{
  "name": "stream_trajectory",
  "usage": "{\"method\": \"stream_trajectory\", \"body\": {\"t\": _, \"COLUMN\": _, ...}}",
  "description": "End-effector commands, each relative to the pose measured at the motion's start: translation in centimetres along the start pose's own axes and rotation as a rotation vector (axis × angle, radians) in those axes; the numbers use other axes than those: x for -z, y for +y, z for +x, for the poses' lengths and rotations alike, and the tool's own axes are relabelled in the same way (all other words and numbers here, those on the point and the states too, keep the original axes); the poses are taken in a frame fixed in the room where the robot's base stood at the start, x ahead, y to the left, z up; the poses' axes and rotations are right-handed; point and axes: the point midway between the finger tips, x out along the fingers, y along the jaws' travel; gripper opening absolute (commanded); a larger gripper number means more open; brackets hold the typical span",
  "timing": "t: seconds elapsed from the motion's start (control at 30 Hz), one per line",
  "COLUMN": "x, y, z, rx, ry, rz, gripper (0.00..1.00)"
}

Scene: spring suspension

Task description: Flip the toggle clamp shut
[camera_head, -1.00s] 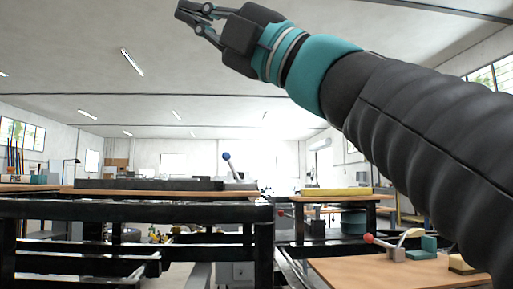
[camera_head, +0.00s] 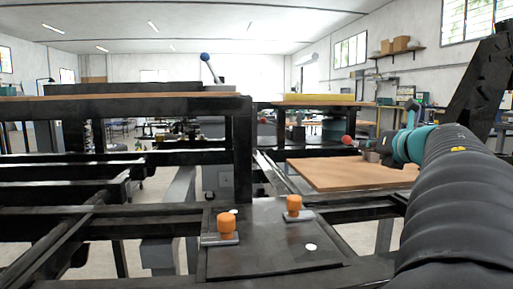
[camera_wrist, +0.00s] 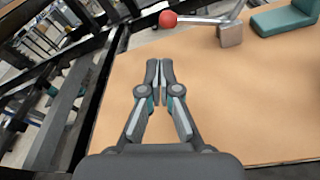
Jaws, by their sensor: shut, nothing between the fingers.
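A lever with a red ball (camera_wrist: 167,19) on a metal rod runs from a small grey block (camera_wrist: 230,34) on a wooden board (camera_wrist: 260,100); it looks like the toggle clamp. The rod lies low, nearly level in the wrist view, with its top end cut off. The red ball also shows in the head view (camera_head: 347,140), past the board's middle. My gripper (camera_wrist: 160,63) is shut and empty over the board, its tips a short way from the ball and apart from it. In the head view my gripper (camera_head: 386,147) is at the board's right, its fingertips hard to make out.
A teal block (camera_wrist: 285,20) stands beside the grey block. Dark metal rails (camera_wrist: 70,110) run left of the board. A plate (camera_head: 265,250) with two orange knobs (camera_head: 227,226) lies in front. A blue-ball lever (camera_head: 205,57) stands on the left bench.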

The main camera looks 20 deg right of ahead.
Motion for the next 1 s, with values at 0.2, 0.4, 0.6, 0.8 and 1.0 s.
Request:
{"method": "stream_trajectory", "body": {"t": 0.2, "x": 0.3, "y": -1.6, "z": -0.3, "rx": 0.027, "ry": 0.018, "rz": -0.049, "gripper": 0.0}}
{"method": "stream_trajectory", "body": {"t": 0.4, "x": 0.3, "y": -1.6, "z": -0.2, "rx": 0.026, "ry": 0.017, "rz": -0.046, "gripper": 0.0}}
{"method": "stream_trajectory", "body": {"t": 0.6, "x": 0.5, "y": -1.5, "z": 1.3, "rx": 0.022, "ry": 0.019, "rz": -0.044, "gripper": 0.0}}
{"method": "stream_trajectory", "body": {"t": 0.8, "x": 0.6, "y": -1.4, "z": 4.7, "rx": 0.02, "ry": 0.02, "rz": -0.044, "gripper": 0.0}}
{"method": "stream_trajectory", "body": {"t": 1.0, "x": 0.6, "y": -1.5, "z": 7.8, "rx": 0.02, "ry": 0.019, "rz": -0.044, "gripper": 0.0}}
